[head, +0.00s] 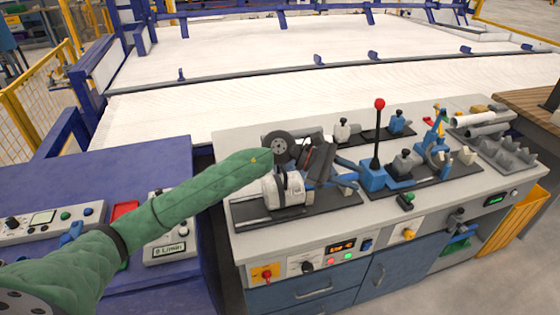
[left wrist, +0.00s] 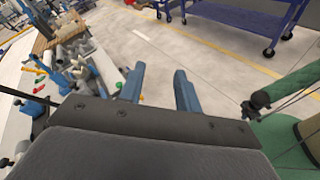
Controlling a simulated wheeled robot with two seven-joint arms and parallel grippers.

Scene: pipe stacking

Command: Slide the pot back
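I cannot make out a pot in either view. My left arm's green sleeve reaches in from the left over the bench (head: 228,137). My left gripper (head: 352,172) is above the bench, past the sleeve's end, with its blue fingers pointing right. In the left wrist view its two fingers (left wrist: 159,75) are apart with nothing between them. A rounded white body (head: 285,190) with a dark band shows just below the sleeve's end, over a dark base plate (head: 325,203); I cannot tell if it is a pot. My right gripper is not in view.
A red-knobbed lever (head: 379,104) stands on a blue base right of the gripper. Clamps (head: 403,160) and a blue tool (head: 437,140) sit further right. Grey pipes (head: 480,125) lie at the bench's right end. A wide white bed (head: 220,105) lies behind.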

